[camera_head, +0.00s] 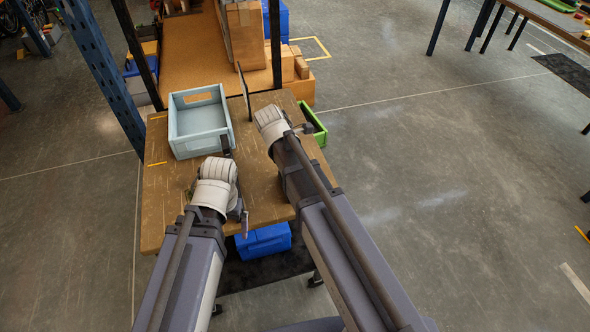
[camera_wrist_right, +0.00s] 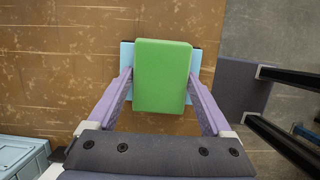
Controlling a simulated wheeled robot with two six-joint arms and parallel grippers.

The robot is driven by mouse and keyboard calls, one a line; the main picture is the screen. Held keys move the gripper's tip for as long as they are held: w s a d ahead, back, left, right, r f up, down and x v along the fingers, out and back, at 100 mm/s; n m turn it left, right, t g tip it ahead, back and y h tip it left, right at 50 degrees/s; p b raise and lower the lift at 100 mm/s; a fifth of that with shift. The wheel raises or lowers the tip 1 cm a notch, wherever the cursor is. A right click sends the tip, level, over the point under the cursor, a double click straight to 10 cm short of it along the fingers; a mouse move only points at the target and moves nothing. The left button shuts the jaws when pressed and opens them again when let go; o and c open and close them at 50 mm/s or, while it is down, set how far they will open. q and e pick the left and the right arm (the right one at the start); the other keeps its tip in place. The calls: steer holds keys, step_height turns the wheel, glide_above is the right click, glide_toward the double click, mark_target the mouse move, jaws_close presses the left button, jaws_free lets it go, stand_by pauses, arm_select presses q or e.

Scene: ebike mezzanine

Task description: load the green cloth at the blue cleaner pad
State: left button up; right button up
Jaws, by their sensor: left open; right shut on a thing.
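In the right wrist view, the green cloth (camera_wrist_right: 162,77) is a thick folded block between the two purple fingers of my right gripper (camera_wrist_right: 163,88), which is shut on it. The blue cleaner pad (camera_wrist_right: 127,58) shows as a pale blue sheet behind the cloth, past its left and right edges. I cannot tell whether cloth and pad touch. In the head view, my arms hide the cloth and pad. My left gripper (camera_head: 240,211) is open over the near part of the wooden table (camera_head: 165,225), partly hidden by its own wrist.
A pale blue-grey crate (camera_head: 184,145) stands at the table's back left. A thin dark panel (camera_head: 244,92) stands upright beside it. A green bin (camera_head: 315,125) sits at the right edge. A blue box (camera_head: 263,242) is below the front edge. Open floor lies to the right.

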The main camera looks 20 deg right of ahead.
steer(key=shift+f+b, duration=0.65)
steer(key=shift+f, duration=0.05)
stand_by(1.5)
step_height(320, 180, up, 7)
steer(key=p, duration=0.7)
steer(key=shift+r, duration=0.1)
